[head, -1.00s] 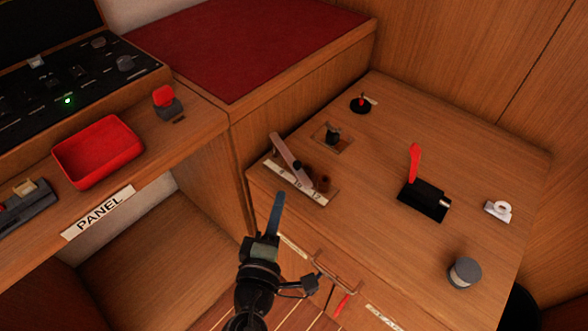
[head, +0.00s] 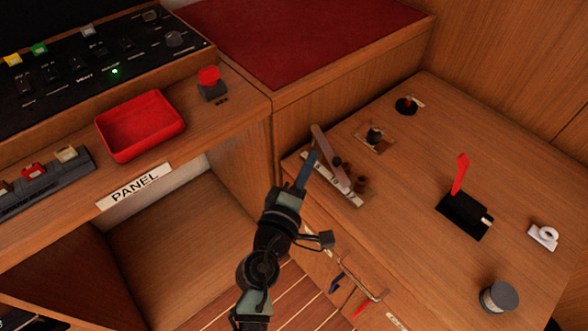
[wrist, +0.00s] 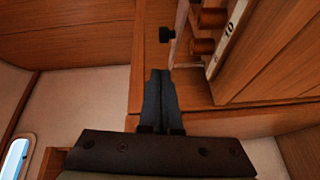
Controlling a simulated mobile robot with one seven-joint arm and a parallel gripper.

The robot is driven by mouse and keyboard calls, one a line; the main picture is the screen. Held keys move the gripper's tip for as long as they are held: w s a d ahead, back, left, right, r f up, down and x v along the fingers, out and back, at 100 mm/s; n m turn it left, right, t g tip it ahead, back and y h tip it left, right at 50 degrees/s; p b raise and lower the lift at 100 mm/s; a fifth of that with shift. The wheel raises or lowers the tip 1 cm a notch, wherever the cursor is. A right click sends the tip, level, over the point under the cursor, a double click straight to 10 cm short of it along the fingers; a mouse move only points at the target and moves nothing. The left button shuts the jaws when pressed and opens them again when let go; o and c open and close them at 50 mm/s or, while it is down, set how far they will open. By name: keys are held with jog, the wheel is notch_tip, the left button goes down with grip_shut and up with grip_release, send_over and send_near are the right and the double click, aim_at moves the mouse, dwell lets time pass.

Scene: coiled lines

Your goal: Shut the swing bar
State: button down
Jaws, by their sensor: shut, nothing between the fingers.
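The swing bar (head: 328,153) is a pale wooden strip on a small rack (head: 350,197) with a white numbered label, at the near left corner of the wooden counter. The bar lies askew to the rack, its far end sticking out past the rack's back. Brown pegs (head: 361,184) stand beside it. My gripper (head: 309,158) is shut and empty, its tips close to the bar's left side in the head view; contact cannot be told. In the wrist view the shut fingers (wrist: 160,75) point toward the rack, with the bar (wrist: 181,18) and a dark knob (wrist: 166,35) just beyond.
A black base with a red lever (head: 460,175), a grey round knob (head: 499,297) and a white tape holder (head: 543,236) stand on the counter to the right. A red tray (head: 141,126) sits on the left shelf.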

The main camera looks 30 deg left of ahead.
jog(key=shift+w+d+f, duration=0.1)
jog(key=shift+w+d, duration=0.1)
jog(key=shift+d, duration=0.4)
jog(key=shift+w+d+f, duration=0.1)
jog(key=shift+w+d, duration=0.1)
jog(key=shift+d, duration=0.4)
jog(key=shift+w+d+r+p, duration=0.15)
jog(key=shift+w+d+p, duration=0.4)
jog(key=shift+w+d, duration=1.25)
jog(key=shift+d, duration=0.15)
jog(key=shift+r, duration=0.1)
